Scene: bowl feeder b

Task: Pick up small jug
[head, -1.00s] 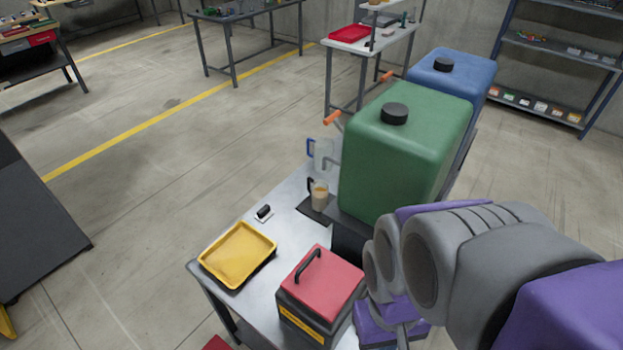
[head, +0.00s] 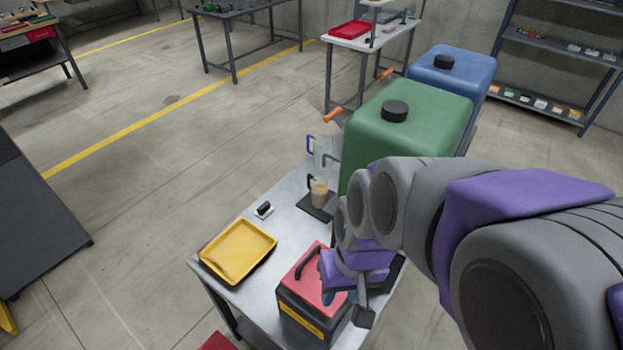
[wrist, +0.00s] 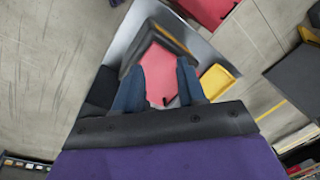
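The small jug (head: 319,194) is see-through with a dark handle on its left and beige contents. It stands upright on a dark mat (head: 312,207) on the metal table, in front of the green canister. A larger clear jug with a blue handle (head: 322,148) stands behind it. My gripper (wrist: 160,72) is open in the wrist view, its two blue fingers apart and empty above the red-lidded box. In the head view it is partly hidden by my arm, over that box and nearer than the small jug. The jug cannot be made out in the wrist view.
The red-lidded box (head: 298,283) with a black handle stands at the table's near end, beside a yellow tray (head: 238,252). A small black item (head: 264,209) lies left of the mat. Green (head: 405,125) and blue (head: 452,72) canisters stand behind, bounding the right side.

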